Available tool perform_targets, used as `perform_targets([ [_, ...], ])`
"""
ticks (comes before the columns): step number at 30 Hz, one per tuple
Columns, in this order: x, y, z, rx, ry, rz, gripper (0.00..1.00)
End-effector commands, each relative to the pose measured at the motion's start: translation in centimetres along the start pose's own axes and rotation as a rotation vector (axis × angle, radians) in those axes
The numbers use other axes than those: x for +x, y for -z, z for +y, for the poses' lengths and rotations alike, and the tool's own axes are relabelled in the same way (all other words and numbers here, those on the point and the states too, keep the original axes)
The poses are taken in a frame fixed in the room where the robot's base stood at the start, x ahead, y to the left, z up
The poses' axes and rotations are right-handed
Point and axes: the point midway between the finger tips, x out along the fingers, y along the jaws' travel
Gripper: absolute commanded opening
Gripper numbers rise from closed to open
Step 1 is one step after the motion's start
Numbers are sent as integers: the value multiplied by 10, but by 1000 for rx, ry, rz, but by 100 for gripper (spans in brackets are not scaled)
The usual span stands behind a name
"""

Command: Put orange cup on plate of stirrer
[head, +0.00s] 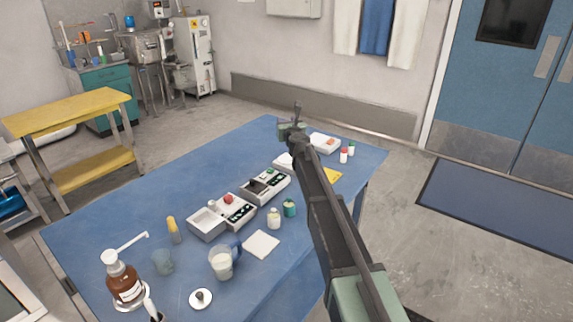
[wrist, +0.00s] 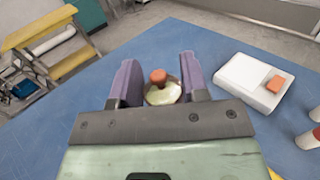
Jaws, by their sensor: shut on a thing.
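My gripper (wrist: 160,88) is at the far end of the blue table, its two purple fingers on either side of a pale round piece with an orange-brown knob (wrist: 159,77). It is shut on this piece, whose lower part is partly hidden by the gripper body. I cannot tell whether it is the orange cup. In the head view my gripper (head: 293,126) is small and its load is unclear. A white device (wrist: 252,82) with an orange block (wrist: 279,84) on it stands to the right of the fingers. I cannot tell which device is the stirrer.
On the blue table (head: 190,180), several small devices stand in a row, one with a red piece (head: 228,199). A brown bottle (head: 123,283), a milky beaker (head: 221,262) and a white pad (head: 262,245) are nearer. The table's left side is clear.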

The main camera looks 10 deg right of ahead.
Motion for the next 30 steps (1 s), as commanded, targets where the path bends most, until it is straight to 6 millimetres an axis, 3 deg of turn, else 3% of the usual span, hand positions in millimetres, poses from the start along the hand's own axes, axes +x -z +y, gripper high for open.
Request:
perform_targets([
  [1,0,34,0,0,0,0,17],
  [3,0,50,0,0,0,0,17],
  [10,0,54,0,0,-1,0,17],
  [16,0,95,0,0,-1,0,17],
  [29,0,99,0,0,-1,0,17],
  [30,0,97,0,0,-1,0,47],
])
